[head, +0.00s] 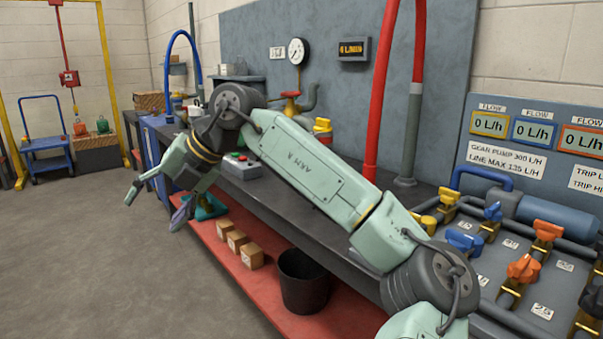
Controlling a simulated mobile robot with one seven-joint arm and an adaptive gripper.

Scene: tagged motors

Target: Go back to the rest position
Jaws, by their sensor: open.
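My pale green arm reaches from the lower right across the grey bench (318,228) to the left. My gripper (154,206) hangs at its far left end, past the bench's front edge and over the floor side. It points down and to the left. Its jaws are open, and I see nothing held between them. The arm hides part of the bench top and the panel behind.
Valves with blue and orange handles (525,268) stand at the right. A black bin (302,282) and small boxes (251,256) stand on the red lower shelf. The floor at left is clear; a blue cart (45,143) stands beyond.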

